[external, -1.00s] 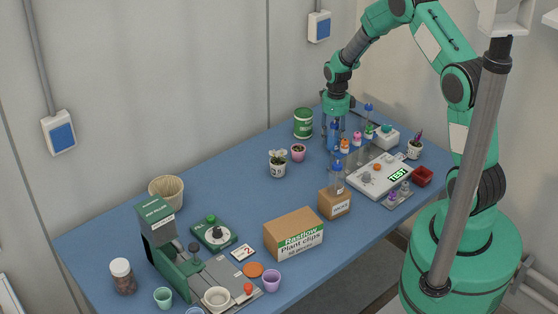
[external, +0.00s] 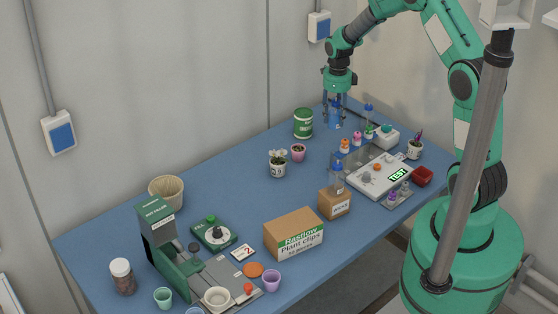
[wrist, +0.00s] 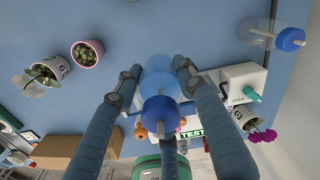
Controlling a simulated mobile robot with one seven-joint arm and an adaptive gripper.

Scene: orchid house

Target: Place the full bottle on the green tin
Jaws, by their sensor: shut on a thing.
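My gripper (external: 335,99) is shut on a blue-filled bottle (external: 335,119) and holds it upright over the back of the table. In the wrist view the bottle's blue cap (wrist: 160,109) shows between my gripper's fingers (wrist: 157,85). The green tin (external: 303,123) with a pale label stands on the table, left of the held bottle in the external view. Nothing stands on its top. I cannot make out the tin in the wrist view.
Another blue-capped bottle (external: 368,119) stands to the right, and one (external: 337,177) stands at the brown box (external: 334,203). A pink pot (external: 298,153) and a white plant pot (external: 277,168) are in front of the tin. A white TEST board (external: 377,178) lies at right. The wall is behind.

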